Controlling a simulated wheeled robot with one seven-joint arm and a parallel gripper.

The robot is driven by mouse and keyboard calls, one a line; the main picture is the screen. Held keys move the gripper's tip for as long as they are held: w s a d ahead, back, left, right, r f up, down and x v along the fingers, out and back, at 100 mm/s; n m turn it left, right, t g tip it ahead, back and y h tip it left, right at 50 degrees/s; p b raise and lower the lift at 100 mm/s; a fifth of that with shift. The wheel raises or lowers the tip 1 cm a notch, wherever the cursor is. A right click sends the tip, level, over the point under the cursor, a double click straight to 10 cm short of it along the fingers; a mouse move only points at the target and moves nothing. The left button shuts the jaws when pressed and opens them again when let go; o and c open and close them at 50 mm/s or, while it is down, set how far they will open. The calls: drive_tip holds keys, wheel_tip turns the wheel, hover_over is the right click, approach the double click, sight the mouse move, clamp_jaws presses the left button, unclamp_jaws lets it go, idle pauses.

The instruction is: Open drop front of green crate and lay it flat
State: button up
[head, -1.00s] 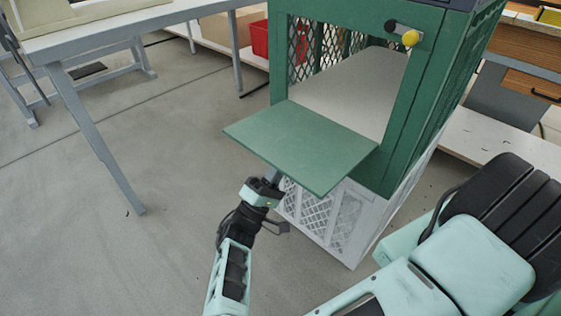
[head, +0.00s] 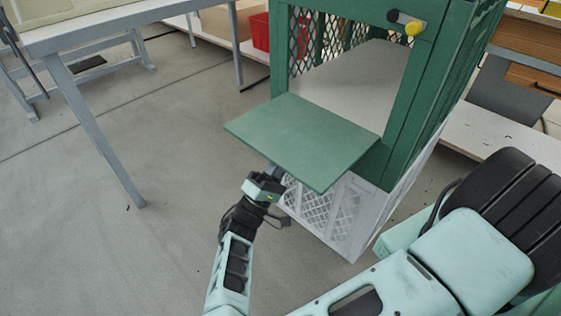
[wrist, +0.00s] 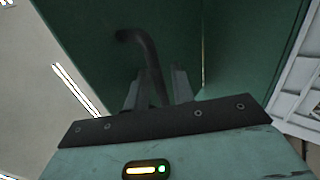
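The green crate (head: 376,160) stands with its front opening facing me. Its drop front (head: 300,142) is swung down and sticks out from the opening's lower edge, looking about level. My gripper (head: 274,178) is below the panel, near its outer edge, partly hidden by it. In the wrist view, the panel's green underside (wrist: 90,45) fills the upper middle. A dark bent handle (wrist: 148,60) on it reaches down between my fingers (wrist: 156,85). The fingers stand apart, with a visible gap beside the handle; contact is unclear.
A pale lattice crate (head: 340,215) supports the green one. A grey-legged table (head: 95,120) stands at left, a red bin (head: 260,32) behind.

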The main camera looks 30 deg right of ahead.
drive_tip(key=b+v, duration=0.1)
drive_tip(key=v, duration=1.6)
drive_tip(key=shift+f, duration=0.15)
drive_tip(key=shift+a, duration=0.15)
